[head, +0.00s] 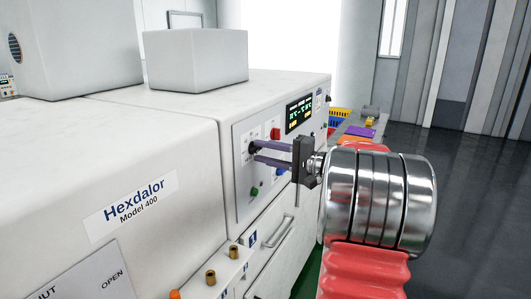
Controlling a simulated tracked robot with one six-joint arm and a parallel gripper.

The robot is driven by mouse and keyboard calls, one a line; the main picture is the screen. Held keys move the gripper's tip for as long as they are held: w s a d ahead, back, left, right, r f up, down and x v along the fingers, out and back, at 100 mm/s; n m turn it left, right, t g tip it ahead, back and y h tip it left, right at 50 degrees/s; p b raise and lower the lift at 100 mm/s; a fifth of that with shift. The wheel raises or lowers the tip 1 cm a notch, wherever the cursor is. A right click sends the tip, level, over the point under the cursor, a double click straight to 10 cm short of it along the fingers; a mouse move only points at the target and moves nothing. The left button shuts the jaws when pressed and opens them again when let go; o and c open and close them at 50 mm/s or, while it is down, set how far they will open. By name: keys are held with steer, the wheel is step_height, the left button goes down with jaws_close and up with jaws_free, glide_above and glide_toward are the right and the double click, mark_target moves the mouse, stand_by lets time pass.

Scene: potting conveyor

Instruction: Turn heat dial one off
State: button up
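My gripper (254,152) reaches left to the white control panel (246,200) on the side of the machine. Its two purple-grey fingers are apart, one above the other, with their tips at the panel's upper left. Any dial at the tips is mostly hidden by the fingers, so I cannot tell whether they grip one. No label naming heat dial one is readable. A green knob (254,192) sits below the fingers. A blue knob (281,172) is partly hidden behind the gripper.
A red switch (275,133) and a lit display (299,114) are above the fingers. A drawer handle (278,232) and brass fittings (211,278) are lower down. A blue crate (340,115) and a purple item (361,132) stand beyond. The floor at right is clear.

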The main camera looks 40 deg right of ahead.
steer(key=shift+s, duration=0.1)
steer(key=shift+s+d, duration=0.3)
steer(key=shift+s, duration=0.25)
steer(key=v, duration=1.2)
steer(key=shift+s, duration=0.2)
